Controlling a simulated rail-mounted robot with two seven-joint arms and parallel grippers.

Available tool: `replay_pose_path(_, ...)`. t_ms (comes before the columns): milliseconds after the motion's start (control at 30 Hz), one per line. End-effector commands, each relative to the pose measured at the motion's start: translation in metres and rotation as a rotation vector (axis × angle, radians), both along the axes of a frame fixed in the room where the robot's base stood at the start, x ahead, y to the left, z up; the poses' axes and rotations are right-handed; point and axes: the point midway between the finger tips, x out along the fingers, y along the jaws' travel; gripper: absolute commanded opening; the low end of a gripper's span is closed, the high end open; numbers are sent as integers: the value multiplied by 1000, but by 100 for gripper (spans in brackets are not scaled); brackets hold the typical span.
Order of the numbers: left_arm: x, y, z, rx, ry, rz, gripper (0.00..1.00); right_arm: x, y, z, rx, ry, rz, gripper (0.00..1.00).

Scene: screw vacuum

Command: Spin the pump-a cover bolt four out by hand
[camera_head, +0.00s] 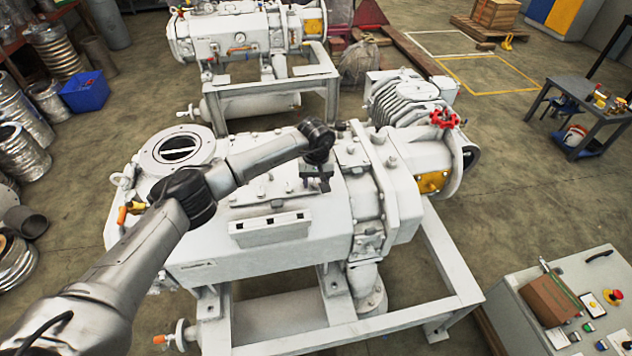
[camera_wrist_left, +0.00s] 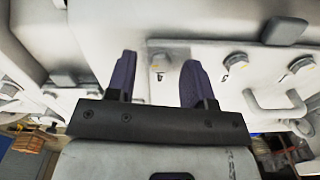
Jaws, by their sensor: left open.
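A white vacuum pump (camera_head: 225,250) on a frame fills the middle of the head view. On its top is a cover plate (camera_head: 252,198) with small bolts. My left gripper (camera_head: 318,186) is over the plate's right end, pointing down. In the left wrist view the two dark fingers (camera_wrist_left: 157,82) are open and apart. Two more bolts (camera_wrist_left: 237,60) (camera_wrist_left: 300,64) stand along the plate to the right. I cannot tell whether a finger touches the bolt. My right gripper is not in view.
A curved handle (camera_wrist_left: 277,106) stands up on the plate near the bolts. A ribbed motor housing (camera_head: 408,97) and red valve wheel (camera_head: 443,119) are to the right. A second pump (camera_head: 245,35) stands behind. A control console (camera_head: 570,300) is at lower right.

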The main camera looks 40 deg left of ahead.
Motion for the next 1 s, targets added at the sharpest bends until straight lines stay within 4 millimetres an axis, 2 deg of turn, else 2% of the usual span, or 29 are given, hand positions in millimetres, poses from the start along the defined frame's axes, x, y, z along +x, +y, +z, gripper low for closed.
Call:
replay_pose_path(400,0,0,-4,0,0,1,48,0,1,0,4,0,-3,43)
replay_pose_path(900,0,0,-4,0,0,0,0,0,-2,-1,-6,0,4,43)
replay_pose_path(1000,0,0,-4,0,0,2,0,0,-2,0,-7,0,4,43)
